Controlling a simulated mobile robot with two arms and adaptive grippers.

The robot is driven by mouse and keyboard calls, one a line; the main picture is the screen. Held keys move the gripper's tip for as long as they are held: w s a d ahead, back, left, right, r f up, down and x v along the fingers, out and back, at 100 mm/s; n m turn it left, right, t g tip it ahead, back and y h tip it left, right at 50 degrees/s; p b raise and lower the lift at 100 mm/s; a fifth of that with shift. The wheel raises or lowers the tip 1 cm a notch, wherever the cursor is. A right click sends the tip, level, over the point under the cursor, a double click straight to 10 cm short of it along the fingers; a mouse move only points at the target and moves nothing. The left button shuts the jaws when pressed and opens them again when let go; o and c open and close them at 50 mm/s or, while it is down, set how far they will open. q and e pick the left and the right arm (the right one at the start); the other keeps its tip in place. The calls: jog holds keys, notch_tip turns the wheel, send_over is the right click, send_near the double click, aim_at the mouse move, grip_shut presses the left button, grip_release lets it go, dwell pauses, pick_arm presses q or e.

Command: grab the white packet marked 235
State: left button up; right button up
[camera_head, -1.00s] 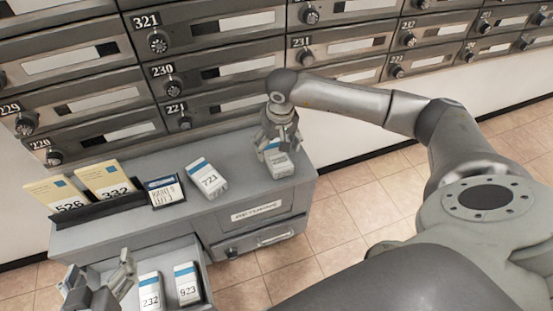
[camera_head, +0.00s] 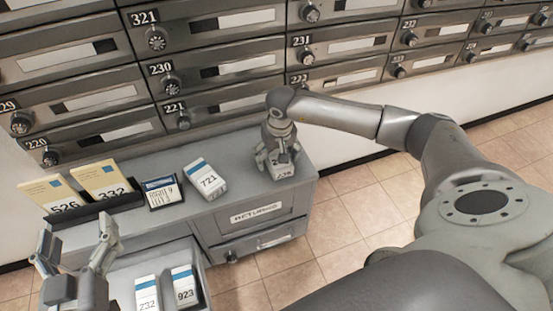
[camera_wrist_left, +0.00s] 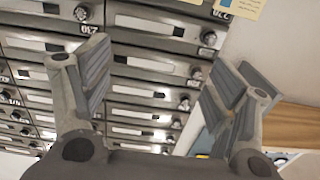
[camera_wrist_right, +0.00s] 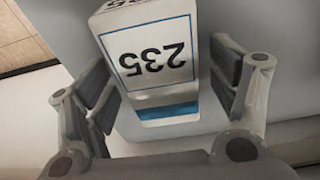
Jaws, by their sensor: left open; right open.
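The white packet marked 235 (camera_wrist_right: 152,58) is between the open fingers of my right gripper (camera_wrist_right: 165,90) in the right wrist view, its number upside down and a blue band near its lower end. In the head view the packet (camera_head: 283,172) lies on the grey cabinet top near its right end, partly hidden under my right gripper (camera_head: 278,158). Gaps show between the packet and the fingers in the right wrist view. My left gripper (camera_head: 78,250) is open and empty at the lower left, and the left wrist view shows its open fingers (camera_wrist_left: 160,95) with nothing between them.
The packet 721 (camera_head: 207,180) and a small card holder (camera_head: 162,192) are left of the right gripper on the cabinet (camera_head: 235,190). Envelopes 526 (camera_head: 57,196) and 332 (camera_head: 105,180) stand in a dark rack. Packets 232 (camera_head: 147,293) and 923 (camera_head: 184,287) are in an open drawer. Mailboxes (camera_head: 230,70) rise behind.

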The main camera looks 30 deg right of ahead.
jog(key=c, duration=1.2)
jog(key=shift+r, duration=0.1)
